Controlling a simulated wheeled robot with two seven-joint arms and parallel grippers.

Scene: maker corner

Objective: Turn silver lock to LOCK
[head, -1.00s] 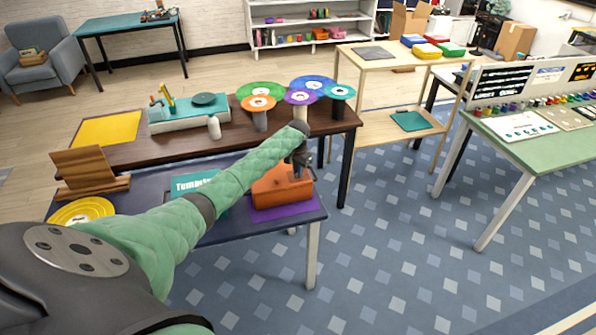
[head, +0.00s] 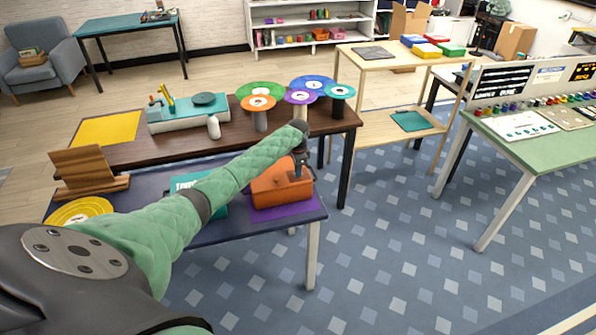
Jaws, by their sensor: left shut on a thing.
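An orange box (head: 272,188) sits on a purple mat (head: 288,211) at the right end of the dark blue table. My left arm reaches across the table from the lower left. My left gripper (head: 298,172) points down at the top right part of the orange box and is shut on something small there. The silver lock itself cannot be made out; the gripper and wrist cover that spot. The lock's markings are not readable. My right gripper is not in view.
A yellow disc (head: 79,211) and a wooden stand (head: 90,174) are at the blue table's left. A teal book (head: 190,181) lies partly behind my arm. Behind, a brown table (head: 180,146) holds several round coloured discs on posts. Open floor lies to the right.

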